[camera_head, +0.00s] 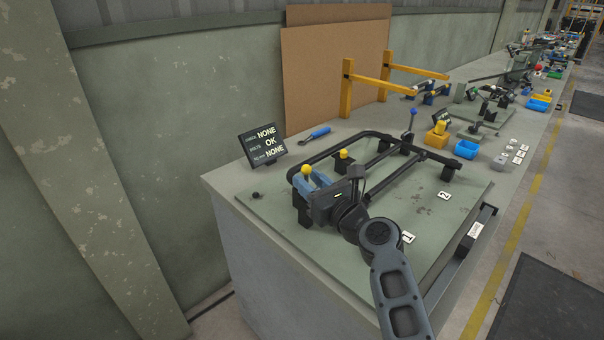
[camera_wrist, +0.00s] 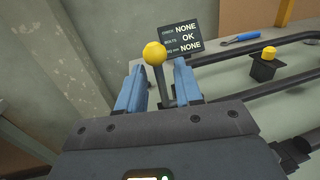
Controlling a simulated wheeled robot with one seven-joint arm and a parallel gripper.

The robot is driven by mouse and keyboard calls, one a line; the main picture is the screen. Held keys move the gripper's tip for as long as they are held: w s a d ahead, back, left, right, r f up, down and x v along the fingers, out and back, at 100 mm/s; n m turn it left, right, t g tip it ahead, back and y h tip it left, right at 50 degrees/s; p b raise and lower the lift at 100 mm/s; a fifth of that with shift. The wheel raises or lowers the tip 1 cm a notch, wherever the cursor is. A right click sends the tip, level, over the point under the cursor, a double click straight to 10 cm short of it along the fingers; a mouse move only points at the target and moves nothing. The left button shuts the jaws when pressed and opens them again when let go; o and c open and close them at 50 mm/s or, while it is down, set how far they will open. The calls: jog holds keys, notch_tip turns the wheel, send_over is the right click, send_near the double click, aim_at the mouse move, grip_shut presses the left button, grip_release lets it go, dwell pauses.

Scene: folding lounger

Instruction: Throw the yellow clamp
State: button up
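A clamp lever with a round yellow knob (camera_head: 306,169) stands at the near left corner of the black tube frame (camera_head: 333,145). My gripper (camera_head: 310,181) is at this clamp, its blue fingers around the lever just below the knob. In the wrist view the yellow knob (camera_wrist: 155,53) shows between the fingertips of my gripper (camera_wrist: 158,68), on a dark lever. Gaps show beside the lever, so the fingers look open. A second yellow knob (camera_head: 343,154) on a black block stands farther right along the frame; it also shows in the wrist view (camera_wrist: 269,53).
A small display (camera_head: 262,144) reading NONE, OK, NONE stands behind the clamp. A blue-handled tool (camera_head: 315,135) lies behind the frame. Yellow brackets (camera_head: 347,88) rise at the back.

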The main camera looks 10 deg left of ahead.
aim_at(307, 180)
jog(key=shift+x, duration=1.75)
jog(key=shift+c, duration=0.4)
grip_shut()
